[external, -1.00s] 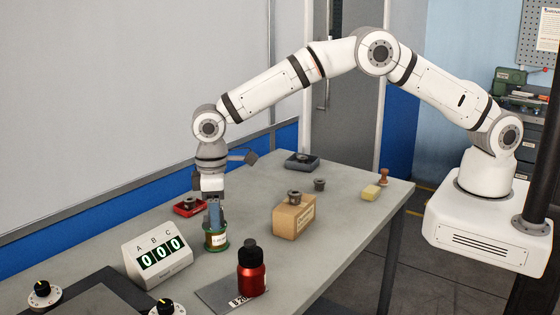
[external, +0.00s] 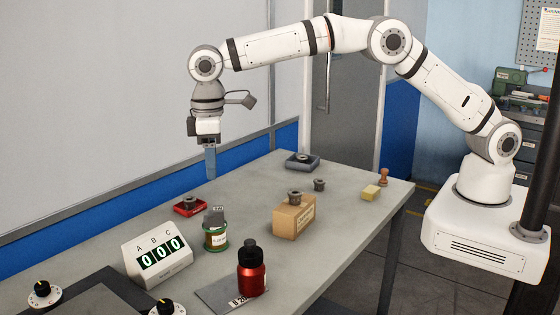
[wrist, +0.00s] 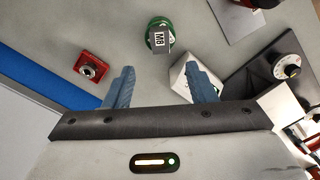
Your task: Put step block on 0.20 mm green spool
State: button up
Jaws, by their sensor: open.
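The step block (external: 214,217) is a small dark grey block with a label. It sits on top of the 0.20 mm green spool (external: 215,239), which stands upright on the bench. In the wrist view the block (wrist: 158,39) shows an "M8" label and lies over the green spool (wrist: 159,24), covering part of it. My gripper (external: 210,178) is above and a little behind the block, clear of it. In the wrist view its two blue fingers (wrist: 162,84) are spread wide with nothing between them.
A counter box (external: 160,250) and a red bottle (external: 251,268) stand near the spool. A red tray (external: 187,207) with a grey part lies behind it. A wooden box (external: 293,218) is to the right, and a dark tray (external: 302,162) is at the back. Bare bench lies between them.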

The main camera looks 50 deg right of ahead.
jog(key=shift+d, duration=0.1)
jog(key=s+d+r+m+t, duration=0.15)
jog(key=d+r, duration=0.35)
jog(key=d, duration=0.5)
jog(key=s+d+r+m, duration=0.15)
jog(key=d+r, duration=0.25)
jog(key=d, duration=0.7)
jog(key=s+d+r+m, duration=0.15)
jog(key=d+r, duration=0.35)
jog(key=d, duration=0.5)
jog(key=s+d+f+m+t, duration=0.1)
jog(key=s+d+f+m, duration=0.1)
jog(key=s+d, duration=0.7)
jog(key=s+d+f+m+t, duration=0.1)
jog(key=s+d+f+m, duration=0.1)
jog(key=s+d, duration=0.7)
jog(key=s+f, duration=0.1)
jog(key=s, duration=0.1)
jog(key=shift+s+d+f, duration=0.25)
jog(key=shift+s+f, duration=0.1)
jog(key=shift+s, duration=0.05)
jog(key=shift+m, duration=0.25)
